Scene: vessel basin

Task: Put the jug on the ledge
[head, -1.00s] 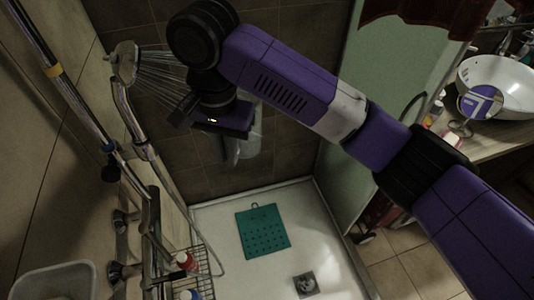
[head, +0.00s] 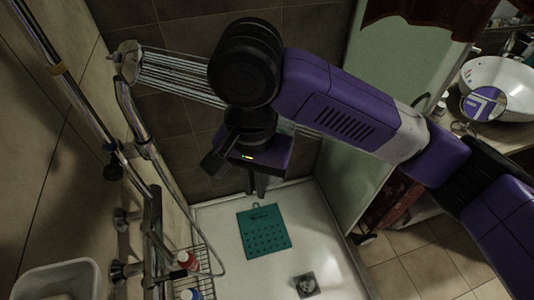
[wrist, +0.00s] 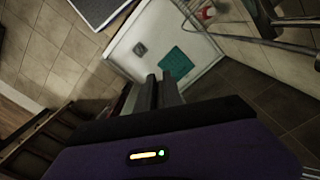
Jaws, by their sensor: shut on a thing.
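My gripper (head: 258,188) points down in the shower, above the back of the white tray. Its jaws are shut on the jug, but no clear outline of the jug shows now; I cannot tell how it sits in the jaws. In the wrist view my gripper's two dark fingers (wrist: 164,88) are close together with a narrow gap. I cannot pick out the ledge for certain in either view.
The shower head (head: 127,60) sprays water across toward my arm. A teal mat (head: 264,232) lies on the shower tray (head: 225,270). A wire rack (head: 200,262) with bottles is at the lower left. A green panel (head: 365,130) bounds the right side.

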